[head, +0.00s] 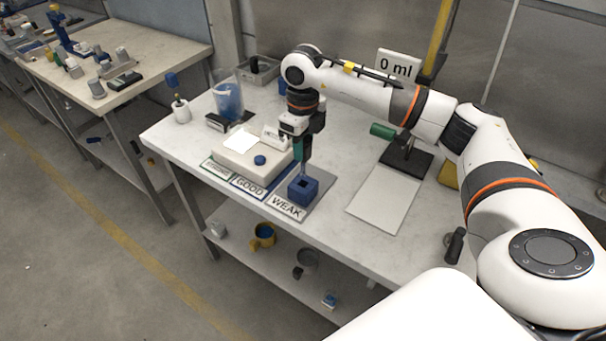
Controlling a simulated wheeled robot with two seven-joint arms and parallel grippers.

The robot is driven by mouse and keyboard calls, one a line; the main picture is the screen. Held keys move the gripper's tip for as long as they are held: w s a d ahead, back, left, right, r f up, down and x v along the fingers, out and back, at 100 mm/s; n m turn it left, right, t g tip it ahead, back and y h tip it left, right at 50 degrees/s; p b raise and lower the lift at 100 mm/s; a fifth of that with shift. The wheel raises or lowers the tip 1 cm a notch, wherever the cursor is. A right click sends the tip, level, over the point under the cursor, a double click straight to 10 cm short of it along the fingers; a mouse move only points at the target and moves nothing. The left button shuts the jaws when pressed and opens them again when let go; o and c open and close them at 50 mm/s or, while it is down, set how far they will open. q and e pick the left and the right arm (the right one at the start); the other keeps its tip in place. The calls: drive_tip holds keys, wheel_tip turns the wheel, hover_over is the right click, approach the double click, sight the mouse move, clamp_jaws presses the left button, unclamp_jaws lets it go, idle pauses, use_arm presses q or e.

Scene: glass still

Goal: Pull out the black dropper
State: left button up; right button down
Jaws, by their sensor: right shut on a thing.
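My right gripper (303,158) is at the front middle of the bench, pointing straight down. It is shut on a slim dark piece, apparently the black dropper, mostly hidden by the fingers. Just below the fingertips stands a blue block (303,194) with a dark square opening in its top. I cannot tell whether the dropper's tip is inside the opening. The block stands by the WEAK label (287,208). My left gripper is not in view.
A white box (237,163) with a blue knob is left of the gripper. A blue-topped dropper bottle (181,110) and a beaker (228,95) stand behind it. A white sheet (383,198), a dark stand (406,158) and a black piece (455,245) lie right.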

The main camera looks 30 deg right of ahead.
drive_tip(key=shift+r+p, duration=0.45)
drive_tip(key=shift+r, duration=0.45)
drive_tip(key=shift+r, duration=0.2)
idle(0.3)
